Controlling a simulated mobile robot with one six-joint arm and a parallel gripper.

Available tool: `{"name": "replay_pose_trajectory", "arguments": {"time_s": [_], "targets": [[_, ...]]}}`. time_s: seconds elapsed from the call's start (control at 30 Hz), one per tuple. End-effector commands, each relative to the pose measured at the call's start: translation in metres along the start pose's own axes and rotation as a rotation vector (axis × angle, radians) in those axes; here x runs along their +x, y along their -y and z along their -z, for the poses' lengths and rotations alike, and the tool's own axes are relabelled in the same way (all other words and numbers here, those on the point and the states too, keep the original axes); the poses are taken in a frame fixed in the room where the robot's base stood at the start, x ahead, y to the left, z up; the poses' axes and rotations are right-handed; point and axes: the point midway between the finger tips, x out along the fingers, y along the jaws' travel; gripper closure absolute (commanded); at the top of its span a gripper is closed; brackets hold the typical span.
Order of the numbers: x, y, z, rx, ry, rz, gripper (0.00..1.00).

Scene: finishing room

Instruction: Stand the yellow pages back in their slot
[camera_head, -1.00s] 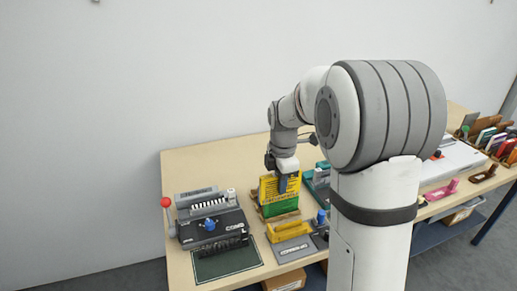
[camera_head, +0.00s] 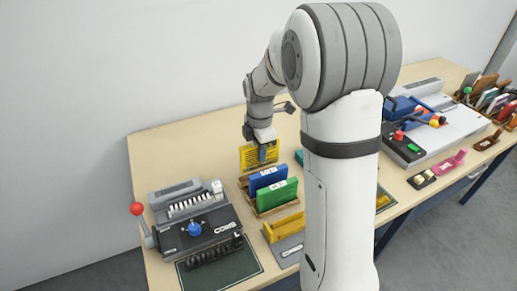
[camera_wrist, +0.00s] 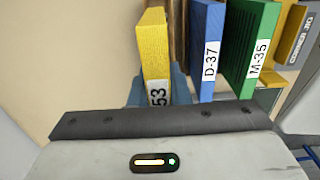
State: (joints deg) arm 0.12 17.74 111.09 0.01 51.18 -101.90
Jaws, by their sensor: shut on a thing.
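The yellow pages (camera_head: 259,154) are a thin yellow block, held upright. In the wrist view the yellow pages (camera_wrist: 152,50) show a white label ending in 53. My gripper (camera_head: 268,152) is shut on them; its blue fingers (camera_wrist: 178,88) show on both sides of the block. The yellow pages are behind and a little left of a wooden rack (camera_head: 246,187). The rack holds a blue block (camera_head: 267,180) and a green block (camera_head: 278,195). In the wrist view the blue block (camera_wrist: 207,45) is labelled D-37 and the green block (camera_wrist: 252,45) M-35. The lower edge of the yellow pages is partly hidden.
A grey binding machine (camera_head: 200,225) with a red-knobbed lever stands left of the rack. A yellow-topped tool (camera_head: 285,227) is in front of it. The table behind and left of the rack is bare.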

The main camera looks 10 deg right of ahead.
Motion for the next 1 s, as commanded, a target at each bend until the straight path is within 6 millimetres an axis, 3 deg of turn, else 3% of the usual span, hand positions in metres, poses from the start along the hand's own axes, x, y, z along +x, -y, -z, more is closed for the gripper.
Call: {"name": "replay_pose_trajectory", "arguments": {"time_s": [0.5, 1.0], "targets": [[0.049, 0.0, -0.002, 0.005, 0.0, -0.001, 1.0], [0.05, 0.001, -0.003, 0.006, 0.0, -0.001, 1.0]]}}
